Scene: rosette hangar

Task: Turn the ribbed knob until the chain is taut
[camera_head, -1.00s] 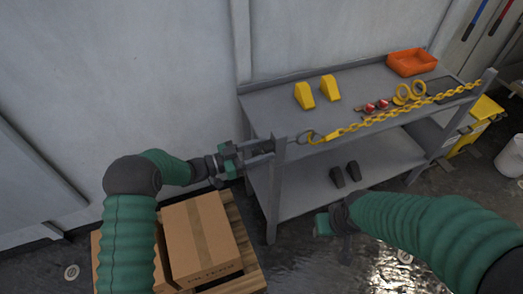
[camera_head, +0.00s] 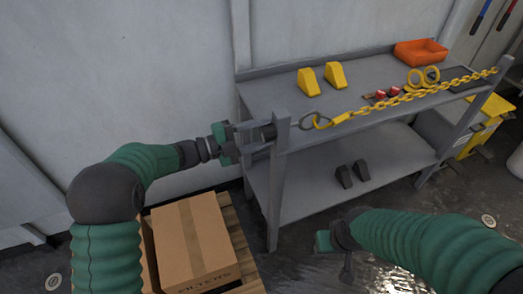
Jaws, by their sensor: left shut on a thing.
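The yellow chain (camera_head: 410,95) runs along the front of the grey workbench between its two front posts, looking nearly straight with little sag. Its left end hooks to a metal ring (camera_head: 308,121) beside the left post (camera_head: 279,150). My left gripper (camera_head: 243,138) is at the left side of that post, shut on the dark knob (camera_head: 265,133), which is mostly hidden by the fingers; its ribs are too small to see. My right gripper (camera_head: 328,242) hangs low in front of the bench, away from the chain; its finger opening is unclear.
On the workbench (camera_head: 270,93) are two yellow wedges (camera_head: 322,79), red-ended pieces (camera_head: 385,94), yellow rings (camera_head: 424,76) and an orange tray (camera_head: 420,52). Two dark wedges (camera_head: 352,173) sit on the lower shelf. A cardboard box (camera_head: 192,240) on a pallet stands below my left arm.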

